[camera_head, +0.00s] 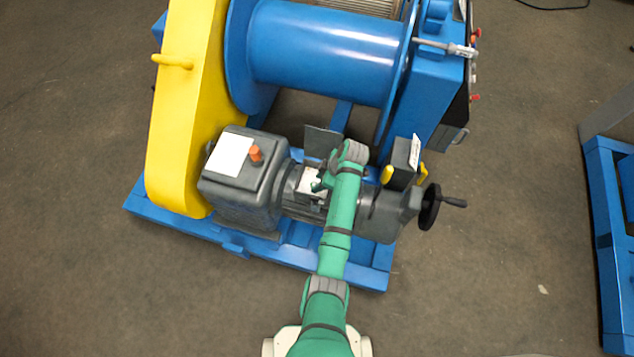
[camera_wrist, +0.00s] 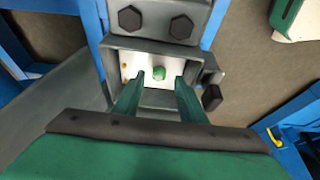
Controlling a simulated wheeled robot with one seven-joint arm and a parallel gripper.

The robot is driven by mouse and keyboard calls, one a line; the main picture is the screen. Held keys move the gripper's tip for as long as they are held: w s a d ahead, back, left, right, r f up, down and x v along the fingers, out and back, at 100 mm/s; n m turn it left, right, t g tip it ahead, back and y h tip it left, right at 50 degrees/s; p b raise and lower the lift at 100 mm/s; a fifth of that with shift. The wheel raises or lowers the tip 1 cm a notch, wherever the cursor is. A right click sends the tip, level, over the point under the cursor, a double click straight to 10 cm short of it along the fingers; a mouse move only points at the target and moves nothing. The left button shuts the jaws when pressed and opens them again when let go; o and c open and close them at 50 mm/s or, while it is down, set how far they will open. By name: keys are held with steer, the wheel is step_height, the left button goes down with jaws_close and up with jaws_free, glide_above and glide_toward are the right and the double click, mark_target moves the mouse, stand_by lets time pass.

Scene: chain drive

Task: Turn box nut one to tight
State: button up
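In the wrist view an open terminal box (camera_wrist: 108,62) with a grey rim and a white inside lies ahead of my gripper. A small green nut-like piece (camera_wrist: 159,72) sits near its middle. Two small brass-coloured pieces (camera_wrist: 125,66) show at the left of the white floor. No label tells which is box nut one. My gripper (camera_wrist: 160,77) has two green fingers spread apart, one on each side of the green piece. In the head view the box (camera_head: 312,184) is partly hidden by my arm.
Two dark hex bolts (camera_wrist: 130,18) sit on a grey part beyond the box. A dark knob (camera_wrist: 212,97) is at its right. In the head view, a grey gearbox (camera_head: 230,195), a handwheel (camera_head: 430,206) and a blue drum (camera_head: 325,50) surround my arm.

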mark_target(314, 185)
steer(key=shift+x, duration=1.15)
steer(key=shift+w, duration=0.1)
jaws_close()
